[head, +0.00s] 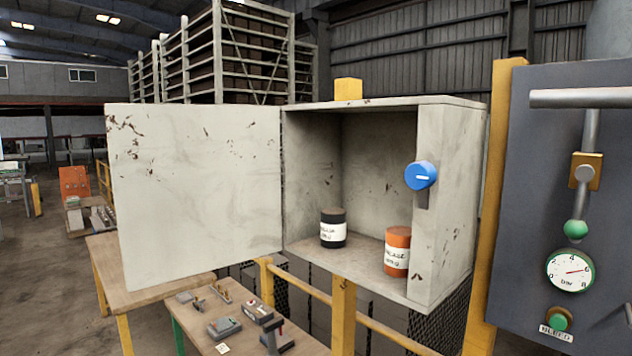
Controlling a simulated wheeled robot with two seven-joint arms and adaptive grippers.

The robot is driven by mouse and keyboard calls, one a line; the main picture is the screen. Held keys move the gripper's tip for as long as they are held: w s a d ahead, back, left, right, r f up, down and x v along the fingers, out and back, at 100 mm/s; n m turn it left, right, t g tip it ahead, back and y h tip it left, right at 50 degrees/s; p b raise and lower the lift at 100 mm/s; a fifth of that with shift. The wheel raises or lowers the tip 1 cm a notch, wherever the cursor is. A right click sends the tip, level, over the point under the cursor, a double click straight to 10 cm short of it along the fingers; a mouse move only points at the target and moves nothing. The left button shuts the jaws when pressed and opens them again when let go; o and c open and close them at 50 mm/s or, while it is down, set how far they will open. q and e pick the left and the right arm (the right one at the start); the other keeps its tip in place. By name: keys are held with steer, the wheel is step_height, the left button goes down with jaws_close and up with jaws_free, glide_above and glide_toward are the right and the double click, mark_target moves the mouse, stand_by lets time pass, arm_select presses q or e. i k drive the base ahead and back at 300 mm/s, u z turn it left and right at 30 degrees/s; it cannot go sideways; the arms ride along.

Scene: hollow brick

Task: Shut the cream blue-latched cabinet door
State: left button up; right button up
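The cream cabinet (447,200) is mounted on a yellow post, and its front is open. Its door (195,190) hangs on the left edge and is swung wide out to the left. The blue latch knob (421,176) is on the cabinet's right front edge, with a pale mark across it. Inside on the floor stand a black can (333,228) with a white label and an orange can (397,251) with a white label. Neither of my grippers shows in the head view.
A grey panel (590,110) with a pipe, green knob, gauge (570,271) and green button (558,319) stands close on the right. Below the cabinet are a yellow rail (343,310) and a wooden table (205,345) with small tools. Another table (140,290) stands below the door.

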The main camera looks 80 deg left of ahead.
mark_target(196, 188)
steer(key=z, duration=1.7)
steer(key=k, duration=2.5)
steer(key=u, duration=2.3)
